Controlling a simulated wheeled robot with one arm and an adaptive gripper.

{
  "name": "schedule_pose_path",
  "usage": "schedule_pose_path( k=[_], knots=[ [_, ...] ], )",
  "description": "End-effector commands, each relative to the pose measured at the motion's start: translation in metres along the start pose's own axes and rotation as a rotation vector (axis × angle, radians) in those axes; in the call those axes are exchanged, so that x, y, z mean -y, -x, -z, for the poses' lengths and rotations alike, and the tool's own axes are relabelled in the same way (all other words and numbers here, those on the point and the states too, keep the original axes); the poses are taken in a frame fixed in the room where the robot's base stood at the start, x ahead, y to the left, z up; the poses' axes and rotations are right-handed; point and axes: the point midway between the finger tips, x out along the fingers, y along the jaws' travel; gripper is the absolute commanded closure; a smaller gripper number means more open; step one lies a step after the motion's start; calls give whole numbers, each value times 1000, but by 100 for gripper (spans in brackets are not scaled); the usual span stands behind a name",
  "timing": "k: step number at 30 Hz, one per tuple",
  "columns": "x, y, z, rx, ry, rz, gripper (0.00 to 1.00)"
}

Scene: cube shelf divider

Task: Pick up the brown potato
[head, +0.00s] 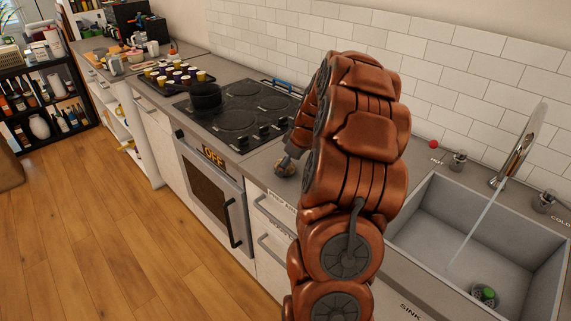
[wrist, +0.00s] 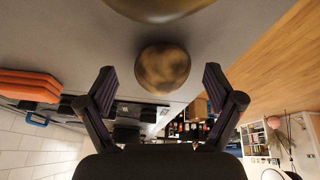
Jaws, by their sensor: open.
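The brown potato (head: 284,169) lies on the grey counter between the stove and the sink. It is round and mottled brown in the wrist view (wrist: 163,68). My gripper (wrist: 159,75) is open, with one finger to each side of the potato and a gap on both sides. The potato appears just beyond or level with the fingertips; I cannot tell exactly how deep it sits. In the head view my arm hides most of the gripper. A second blurred brown rounded thing (wrist: 158,8) is cut off at the top of the wrist view.
The black stove top (head: 240,112) with a dark pot (head: 205,97) is to the left. The sink (head: 470,250) with running water and a green thing (head: 484,295) is to the right. A small red ball (head: 405,143) lies by the wall. An orange ridged thing (wrist: 28,86) is near the wall.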

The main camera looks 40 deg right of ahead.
Motion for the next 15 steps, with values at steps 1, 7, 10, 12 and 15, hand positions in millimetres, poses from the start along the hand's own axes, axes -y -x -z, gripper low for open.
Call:
schedule_pose_path(
  k=[1, 7, 10, 12, 15],
  knots=[
    [0, -4, 0, 1, -1, 1, 9],
    [0, -10, 0, -1, 0, 0, 9],
    [0, -10, 0, -1, -1, 0, 9],
    [0, -10, 0, -1, -1, 0, 16],
    [0, -10, 0, -1, -1, 0, 26]
  ],
)
